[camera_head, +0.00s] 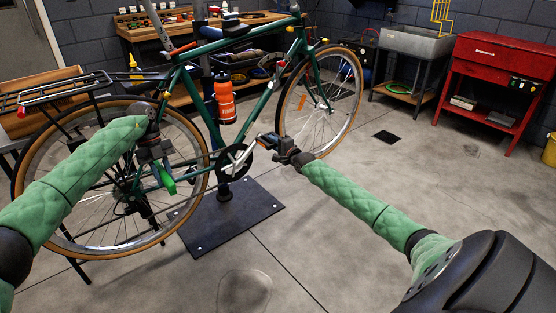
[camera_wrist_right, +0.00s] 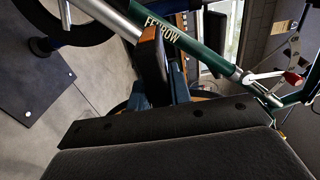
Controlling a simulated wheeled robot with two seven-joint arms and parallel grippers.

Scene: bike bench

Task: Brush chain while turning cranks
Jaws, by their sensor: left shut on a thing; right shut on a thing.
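A green bicycle (camera_head: 204,96) is held on a stand, front wheel to the right. Its dark chainring (camera_head: 233,162) is low at the middle, and the silver crank (camera_head: 243,160) reaches up to the right. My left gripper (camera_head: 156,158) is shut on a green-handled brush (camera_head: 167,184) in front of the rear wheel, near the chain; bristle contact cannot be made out. My right gripper (camera_head: 276,145) is shut on the pedal (camera_head: 267,140) at the crank's end. The right wrist view shows the pedal's orange reflector (camera_wrist_right: 150,48) beside the crank.
The stand's black base plate (camera_head: 230,216) lies on the floor under the bicycle. A wooden workbench (camera_head: 190,30), a grey sink (camera_head: 412,42) and a red cabinet (camera_head: 494,70) stand behind. An orange bottle (camera_head: 225,98) sits on the frame. The floor at front right is clear.

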